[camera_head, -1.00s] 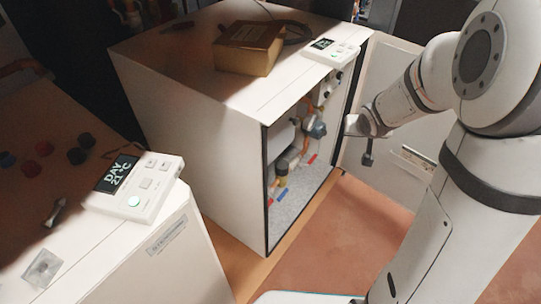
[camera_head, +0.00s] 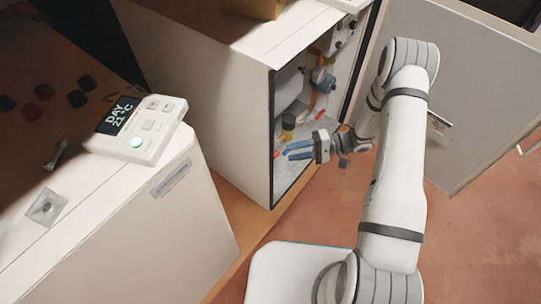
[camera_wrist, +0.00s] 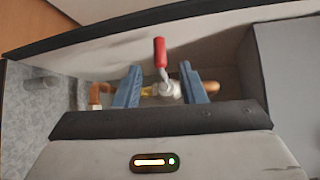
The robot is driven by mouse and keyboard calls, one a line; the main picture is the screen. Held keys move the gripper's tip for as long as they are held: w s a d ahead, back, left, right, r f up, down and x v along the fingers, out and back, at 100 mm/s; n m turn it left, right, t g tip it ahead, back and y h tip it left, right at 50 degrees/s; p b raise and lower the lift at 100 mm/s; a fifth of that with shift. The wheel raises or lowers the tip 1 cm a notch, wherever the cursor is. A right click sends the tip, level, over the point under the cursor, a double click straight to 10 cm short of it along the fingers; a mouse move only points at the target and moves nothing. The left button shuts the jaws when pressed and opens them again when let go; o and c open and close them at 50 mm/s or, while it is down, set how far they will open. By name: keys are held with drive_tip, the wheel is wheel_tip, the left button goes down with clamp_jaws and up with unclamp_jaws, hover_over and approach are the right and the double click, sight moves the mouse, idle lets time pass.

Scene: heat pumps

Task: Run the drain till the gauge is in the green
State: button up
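My gripper (camera_head: 288,151) reaches into the lower front of the open heat pump cabinet (camera_head: 222,92), its blue fingers apart. In the wrist view my gripper (camera_wrist: 160,82) is open, with a red-handled valve (camera_wrist: 161,52) showing between its fingers. The red handle stands upright above a metal body on a copper and brass pipe (camera_wrist: 97,92). I cannot tell how far the fingers are from it, but nothing is gripped. No gauge face can be read in either view.
The cabinet door (camera_head: 465,80) stands open at the right. A white thermostat (camera_head: 138,128) reading DAY 21 °C lies on the nearer unit (camera_head: 115,235). A blue-grey fitting (camera_head: 322,78) and a dark-topped part (camera_head: 288,121) sit inside the cabinet. Reddish floor is free in front.

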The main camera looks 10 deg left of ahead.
sight(273, 155)
drive_tip(key=b+x, duration=0.2)
drive_tip(key=x, duration=0.4)
drive_tip(key=shift+s+a+f, duration=0.1)
drive_tip(key=shift+a, duration=0.05)
drive_tip(key=shift+s+a+b, duration=0.15)
drive_tip(key=shift+a+b, duration=0.15)
drive_tip(key=shift+a, duration=0.3)
